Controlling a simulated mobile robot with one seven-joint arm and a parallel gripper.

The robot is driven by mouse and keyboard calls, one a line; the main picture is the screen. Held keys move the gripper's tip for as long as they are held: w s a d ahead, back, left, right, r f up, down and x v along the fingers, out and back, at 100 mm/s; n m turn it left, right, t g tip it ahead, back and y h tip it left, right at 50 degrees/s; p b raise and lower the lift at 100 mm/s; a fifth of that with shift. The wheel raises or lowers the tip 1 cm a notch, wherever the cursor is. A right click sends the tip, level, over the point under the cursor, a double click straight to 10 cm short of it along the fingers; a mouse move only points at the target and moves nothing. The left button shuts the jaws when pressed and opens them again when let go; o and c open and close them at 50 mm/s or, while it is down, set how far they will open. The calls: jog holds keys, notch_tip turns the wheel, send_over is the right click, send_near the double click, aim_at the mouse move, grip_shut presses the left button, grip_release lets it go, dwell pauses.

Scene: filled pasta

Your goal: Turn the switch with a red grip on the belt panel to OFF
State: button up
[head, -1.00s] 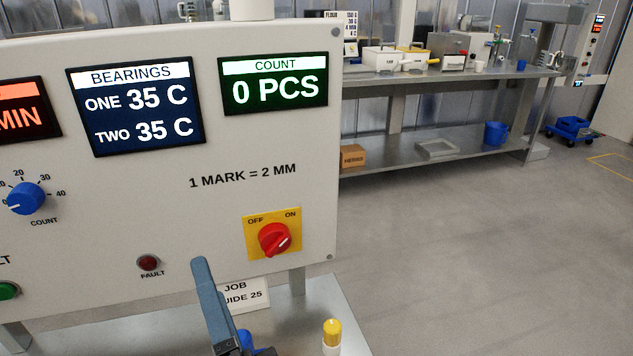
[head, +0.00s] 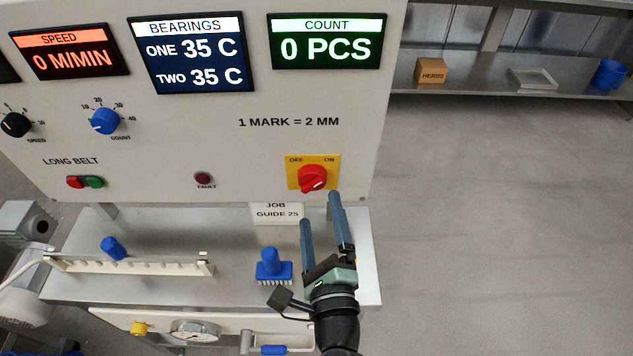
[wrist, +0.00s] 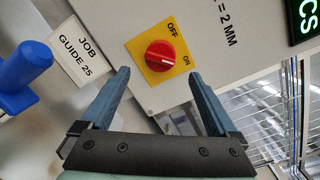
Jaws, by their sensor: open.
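The switch with a red grip (head: 312,178) sits on a yellow plate (head: 293,173) at the lower right of the belt panel (head: 190,130). OFF is marked at the plate's upper left and ON at its upper right. The white line on the grip points toward ON. My gripper (head: 320,208) is open and empty, just below and in front of the switch in the head view. In the wrist view the red grip (wrist: 160,55) shows beyond and between the two fingers, apart from them.
A blue-handled brush (head: 273,264) stands on the metal bench (head: 235,235) left of my gripper. Red and green buttons (head: 85,182) and a fault lamp (head: 203,179) are left of the switch. Right of the panel is open floor.

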aim_at(315, 188)
jog(key=shift+w+a, duration=0.2)
jog(key=shift+w, duration=1.35)
jog(key=shift+w+a, duration=0.15)
jog(key=shift+w, duration=1.4)
jog(key=c, duration=1.3)
jog(key=shift+c, duration=0.2)
